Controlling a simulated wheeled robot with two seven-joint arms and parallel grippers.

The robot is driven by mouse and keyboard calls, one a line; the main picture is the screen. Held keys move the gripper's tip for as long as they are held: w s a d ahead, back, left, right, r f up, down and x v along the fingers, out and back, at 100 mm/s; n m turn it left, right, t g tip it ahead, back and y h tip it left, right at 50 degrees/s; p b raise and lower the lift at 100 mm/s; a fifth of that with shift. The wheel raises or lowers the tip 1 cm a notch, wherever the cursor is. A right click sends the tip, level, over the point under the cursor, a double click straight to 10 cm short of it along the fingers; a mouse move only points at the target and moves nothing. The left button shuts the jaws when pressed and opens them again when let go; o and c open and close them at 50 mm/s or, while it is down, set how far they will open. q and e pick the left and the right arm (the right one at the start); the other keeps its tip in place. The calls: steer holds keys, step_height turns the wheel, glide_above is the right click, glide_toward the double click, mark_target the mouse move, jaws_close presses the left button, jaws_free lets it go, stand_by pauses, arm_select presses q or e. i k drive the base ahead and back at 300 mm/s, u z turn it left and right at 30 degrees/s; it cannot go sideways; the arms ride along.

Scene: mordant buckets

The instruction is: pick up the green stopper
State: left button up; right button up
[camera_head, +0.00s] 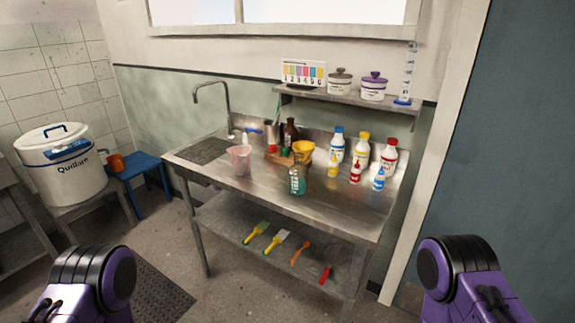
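A small green piece (285,152), which may be the green stopper, shows on the steel sink bench (337,203) beside a dark brown bottle (291,131). It is too small to make out its shape, and I cannot tell whether it stands on the wooden block (275,158) or behind it. A yellow funnel-like piece (303,148) is just to its right. Only purple and black links of my two arms show at the lower left and lower right. Neither gripper is in view.
Several capped bottles (361,150) stand at the right. A wall shelf (345,97) overhangs the back. The bench's front right is clear. Brushes (277,240) lie on the lower shelf.

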mark_target(285, 152)
steer(key=u, duration=1.1)
steer(key=i, duration=0.55)
steer(key=z, duration=0.7)
